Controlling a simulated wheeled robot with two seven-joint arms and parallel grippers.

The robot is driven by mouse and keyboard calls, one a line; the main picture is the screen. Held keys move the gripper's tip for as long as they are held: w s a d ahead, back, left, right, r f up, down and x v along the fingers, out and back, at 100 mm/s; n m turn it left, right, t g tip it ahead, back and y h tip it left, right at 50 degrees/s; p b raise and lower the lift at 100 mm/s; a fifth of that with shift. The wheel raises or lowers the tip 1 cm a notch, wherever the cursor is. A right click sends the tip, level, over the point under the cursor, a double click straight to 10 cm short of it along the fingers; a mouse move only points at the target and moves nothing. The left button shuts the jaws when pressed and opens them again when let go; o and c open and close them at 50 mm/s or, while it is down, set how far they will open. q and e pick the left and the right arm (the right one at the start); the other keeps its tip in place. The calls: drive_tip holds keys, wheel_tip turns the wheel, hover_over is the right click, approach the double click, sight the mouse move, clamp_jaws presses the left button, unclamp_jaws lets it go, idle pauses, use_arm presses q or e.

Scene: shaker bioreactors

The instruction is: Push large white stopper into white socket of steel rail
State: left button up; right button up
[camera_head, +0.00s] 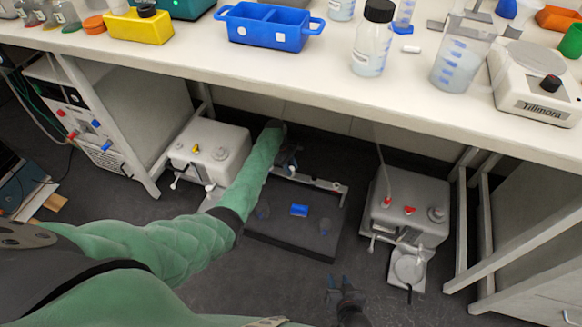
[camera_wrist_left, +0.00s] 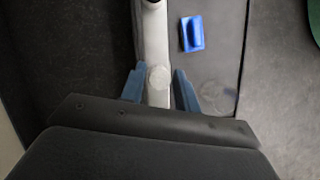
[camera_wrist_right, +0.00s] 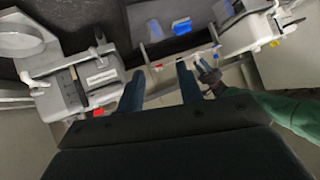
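The steel rail (camera_head: 318,182) runs along the far part of a dark platform under the bench. It also shows in the left wrist view (camera_wrist_left: 153,40). A round white piece (camera_wrist_left: 159,77), which looks like the large white stopper, is at the rail between the fingertips of my left gripper (camera_wrist_left: 159,80). The fingers stand apart, with a gap on each side of it. I cannot tell how deep it sits, and the socket under it is hidden. My right gripper (camera_wrist_right: 160,72) is open and empty. It also shows low in the head view (camera_head: 338,284), apart from the rail.
The dark platform (camera_head: 290,240) carries a blue block (camera_head: 299,210). The white bench (camera_head: 300,85) overhangs behind, crowded with containers.

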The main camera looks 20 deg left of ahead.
use_arm(q)
drive_tip(key=shift+o, duration=1.3)
use_arm(e)
drive_tip(key=shift+s+f, duration=0.1)
use_arm(q)
drive_tip(key=s+p+v, duration=0.1)
drive_tip(key=v, duration=0.6)
drive_tip(key=shift+w+r, duration=0.35)
drive_tip(key=shift+w, duration=0.2)
use_arm(e)
drive_tip(key=s+f+g, duration=0.2)
drive_tip(key=s+f, duration=0.3)
drive_tip(key=shift+s+d+g, duration=0.35)
drive_tip(key=shift+g, duration=0.05)
use_arm(q)
drive_tip(key=shift+a, duration=0.15)
use_arm(e)
drive_tip(key=shift+f, duration=0.1)
